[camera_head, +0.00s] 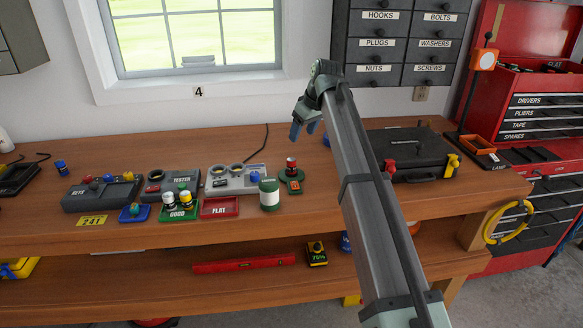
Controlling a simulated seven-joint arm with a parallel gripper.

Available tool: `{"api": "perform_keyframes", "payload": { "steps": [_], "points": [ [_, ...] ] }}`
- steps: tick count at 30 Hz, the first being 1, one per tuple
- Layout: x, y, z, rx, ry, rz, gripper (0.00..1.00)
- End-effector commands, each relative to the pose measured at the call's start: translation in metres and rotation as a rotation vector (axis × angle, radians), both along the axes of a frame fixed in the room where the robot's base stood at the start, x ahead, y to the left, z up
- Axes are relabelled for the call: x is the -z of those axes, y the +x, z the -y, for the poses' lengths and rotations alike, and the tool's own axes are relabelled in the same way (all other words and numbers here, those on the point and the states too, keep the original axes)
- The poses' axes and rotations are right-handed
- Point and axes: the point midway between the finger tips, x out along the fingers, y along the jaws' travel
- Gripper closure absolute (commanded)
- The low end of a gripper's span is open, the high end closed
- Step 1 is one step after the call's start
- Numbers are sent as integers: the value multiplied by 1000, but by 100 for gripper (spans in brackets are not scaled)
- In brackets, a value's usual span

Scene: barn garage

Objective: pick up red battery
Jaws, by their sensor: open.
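A small upright cylinder with red and dark bands (291,166) stands on the bench, right of centre; it looks like the red battery. It is at or just behind a low green piece with a red spot (291,182); I cannot tell whether they touch. My gripper (305,130) is open and empty, in the air above and slightly right of the cylinder. No gap between jaws and battery is hidden by my arm.
Left of it are a green-white can (269,195), a grey tester (236,181), an empty-looking red FLAT tray (219,207) and a green GOOD tray (179,213) holding batteries. A black case (412,152) lies right, behind my arm. Bare bench (330,205) shows right of the can.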

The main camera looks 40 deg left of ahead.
Motion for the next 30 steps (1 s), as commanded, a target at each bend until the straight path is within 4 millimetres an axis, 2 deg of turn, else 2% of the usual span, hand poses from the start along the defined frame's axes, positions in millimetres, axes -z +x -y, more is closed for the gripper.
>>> {"api": "perform_keyframes", "payload": {
  "steps": [15, 23, 30],
  "points": [
    [71, 4, -29, 0, 1, -4, 36],
    [83, 4, -33, 1, 2, -3, 36],
    [111, 4, -43, 0, 2, -4, 36]
  ]
}}
